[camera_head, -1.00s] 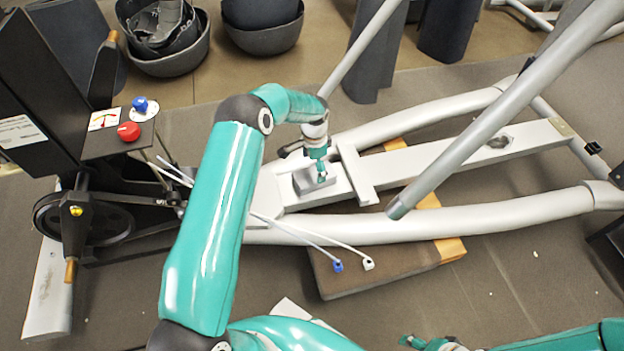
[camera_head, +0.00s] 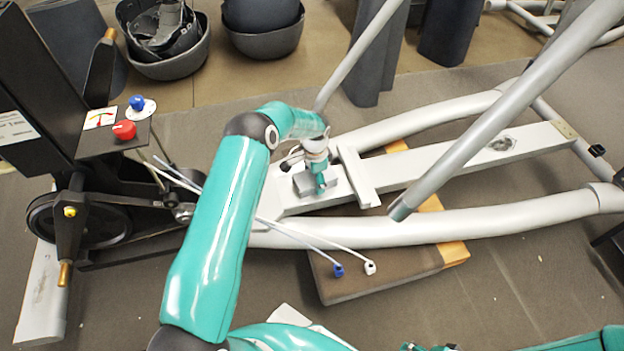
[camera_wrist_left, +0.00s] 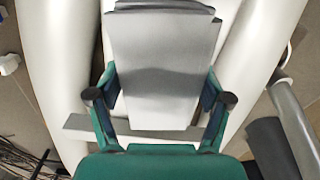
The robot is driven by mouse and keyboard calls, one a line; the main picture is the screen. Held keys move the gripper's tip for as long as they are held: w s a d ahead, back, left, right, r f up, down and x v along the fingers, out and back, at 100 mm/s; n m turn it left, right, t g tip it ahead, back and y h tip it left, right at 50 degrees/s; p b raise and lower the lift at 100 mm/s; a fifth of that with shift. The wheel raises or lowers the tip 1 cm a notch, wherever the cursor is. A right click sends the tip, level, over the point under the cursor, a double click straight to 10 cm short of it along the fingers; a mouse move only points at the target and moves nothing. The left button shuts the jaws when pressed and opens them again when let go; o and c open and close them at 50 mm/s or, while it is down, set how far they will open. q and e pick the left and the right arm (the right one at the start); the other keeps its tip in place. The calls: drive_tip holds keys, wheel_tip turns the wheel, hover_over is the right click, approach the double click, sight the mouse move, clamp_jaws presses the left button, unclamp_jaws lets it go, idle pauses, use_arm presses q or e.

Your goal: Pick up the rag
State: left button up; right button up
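The rag appears to be the folded grey piece (camera_head: 304,186) lying on the pale centre beam of the elliptical's frame. In the left wrist view it is a grey rectangle (camera_wrist_left: 165,60) with layered edges at its far end. My left gripper (camera_head: 320,188) points down at it in the head view. In the wrist view its two fingers (camera_wrist_left: 161,88) are spread wide, one by each side edge of the rag. Whether they touch it is unclear. My right gripper (camera_head: 412,347) only just shows at the bottom edge of the head view, and its fingers are cut off.
A slanted grey pole (camera_head: 475,125) crosses in front of the frame, right of the left arm. White and blue-tipped cables (camera_head: 300,240) lie across the near tube. A dark padded block (camera_head: 385,275) sits under the frame. Dark bins (camera_head: 265,40) stand at the back.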

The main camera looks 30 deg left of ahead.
use_arm(q)
drive_tip(key=c, duration=0.6)
drive_tip(key=shift+r, duration=0.1)
wheel_tip(320, 180, up, 20)
drive_tip(key=p, duration=0.5)
drive_tip(key=shift+p, duration=0.35)
drive_tip(key=o, duration=0.5)
drive_tip(key=c, duration=0.4)
